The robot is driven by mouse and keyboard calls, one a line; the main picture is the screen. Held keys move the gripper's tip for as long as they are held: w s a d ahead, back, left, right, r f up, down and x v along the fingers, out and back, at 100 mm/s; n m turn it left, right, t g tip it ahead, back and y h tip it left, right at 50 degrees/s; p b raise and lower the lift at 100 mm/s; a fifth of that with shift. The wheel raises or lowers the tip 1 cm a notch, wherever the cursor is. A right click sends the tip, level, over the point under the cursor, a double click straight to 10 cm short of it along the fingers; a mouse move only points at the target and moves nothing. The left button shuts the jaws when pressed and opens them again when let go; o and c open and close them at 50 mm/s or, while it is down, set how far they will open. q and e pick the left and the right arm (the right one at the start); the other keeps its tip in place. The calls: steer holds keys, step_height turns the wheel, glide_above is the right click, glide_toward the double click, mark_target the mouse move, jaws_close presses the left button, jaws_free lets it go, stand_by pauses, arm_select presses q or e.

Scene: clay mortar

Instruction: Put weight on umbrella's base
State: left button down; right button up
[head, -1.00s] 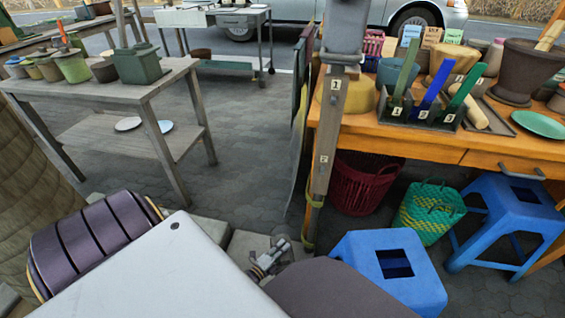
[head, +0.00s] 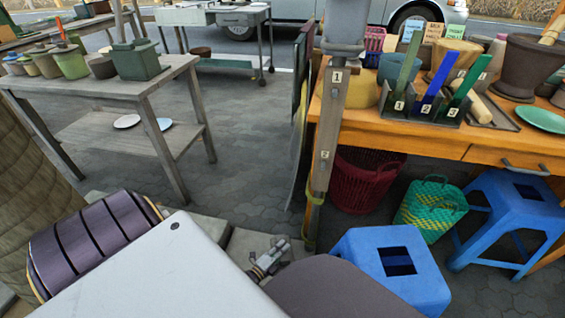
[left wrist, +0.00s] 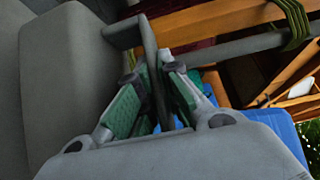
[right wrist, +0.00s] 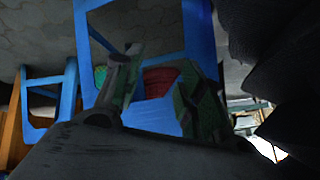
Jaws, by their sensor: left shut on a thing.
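My left gripper (head: 268,260) is low in the head view, beside pale grey slabs (head: 243,246) on the ground. In the left wrist view my left gripper (left wrist: 160,72) is shut on a thin upright grey piece (left wrist: 148,40), with green pads on both sides. That piece seems to belong to a large grey block (left wrist: 62,75), likely the weight. I cannot tell for sure which slab is the umbrella's base. In the right wrist view my right gripper (right wrist: 157,85) has its fingers apart and nothing between them. It is not seen in the head view.
A wooden post (head: 326,140) with rope near its foot stands at the orange table (head: 435,138). Blue stools (head: 405,265) (head: 520,215), a red basket (head: 362,185) and a green woven basket (head: 430,203) are on the right. Paving (head: 235,150) is clear between the tables.

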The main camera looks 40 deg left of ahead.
arm_select(q)
steer(key=shift+w+r, duration=0.1)
steer(key=shift+w, duration=0.15)
arm_select(e)
steer(key=shift+f, duration=0.1)
arm_select(q)
steer(key=shift+f+b, duration=1.65)
arm_select(e)
steer(key=shift+w+a+f, duration=0.1)
steer(key=shift+a+f, duration=0.05)
steer(key=shift+f, duration=0.55)
steer(key=shift+w+a+f, duration=0.1)
steer(key=shift+a+f, duration=0.05)
steer(key=shift+f, duration=0.5)
arm_select(q)
steer(key=c, duration=1.9)
jaws_free()
steer(key=shift+s+f, duration=0.25)
steer(key=shift+o, duration=1.4)
arm_select(e)
steer(key=shift+r, duration=0.1)
arm_select(q)
steer(key=shift+s, duration=0.1)
